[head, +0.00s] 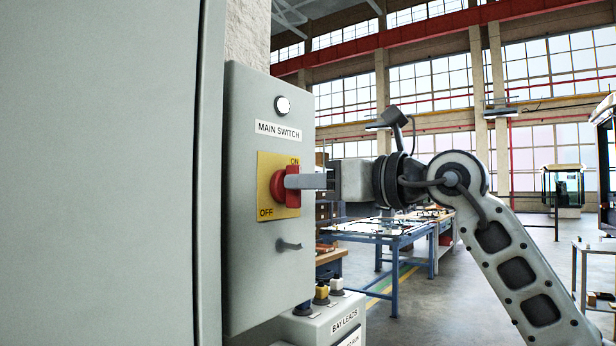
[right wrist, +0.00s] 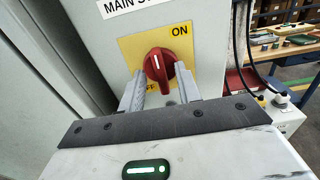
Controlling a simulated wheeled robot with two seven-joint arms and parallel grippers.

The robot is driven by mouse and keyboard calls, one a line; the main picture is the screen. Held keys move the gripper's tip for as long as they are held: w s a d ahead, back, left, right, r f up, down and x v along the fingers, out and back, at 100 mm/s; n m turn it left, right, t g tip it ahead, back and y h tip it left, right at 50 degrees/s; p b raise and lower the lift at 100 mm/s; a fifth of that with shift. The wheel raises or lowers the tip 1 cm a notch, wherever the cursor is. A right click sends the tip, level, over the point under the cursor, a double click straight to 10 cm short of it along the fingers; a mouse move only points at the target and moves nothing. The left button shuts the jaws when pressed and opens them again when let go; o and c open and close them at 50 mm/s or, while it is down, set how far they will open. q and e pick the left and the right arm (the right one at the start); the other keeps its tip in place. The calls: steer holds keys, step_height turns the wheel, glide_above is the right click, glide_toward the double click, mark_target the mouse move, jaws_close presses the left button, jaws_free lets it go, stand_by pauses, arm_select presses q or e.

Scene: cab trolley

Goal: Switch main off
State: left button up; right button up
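The main switch is a red rotary knob (head: 285,187) on a yellow plate (head: 265,208) marked ON at upper right and OFF at lower left. The knob also shows in the right wrist view (right wrist: 158,66), its white mark close to upright. My right gripper (head: 300,181) is level with the knob, facing it from the right. In the right wrist view its two fingers (right wrist: 158,85) are apart, one on each side of the knob's lower part. I cannot tell whether either finger touches it. A pale round lamp (head: 283,105) sits above the MAIN SWITCH label (head: 278,130). My left gripper is out of view.
The switch is on a grey box (head: 250,290) beside a large grey cabinet panel (head: 95,180) on the left. A small grey peg (head: 289,245) sticks out below the switch. A BAY LEADS box (head: 335,322) stands lower down. Blue-legged workbenches (head: 395,240) stand behind.

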steer(key=shift+w+a, duration=0.25)
steer(key=shift+a, duration=0.15)
steer(key=shift+c, duration=0.3)
jaws_close()
steer(key=shift+s+a+f+n, duration=0.1)
steer(key=shift+n, duration=2.9)
steer(key=shift+s+a+f+n, duration=0.1)
steer(key=shift+n, duration=2.9)
steer(key=shift+s+f+n, duration=0.1)
steer(key=shift+n, duration=2.9)
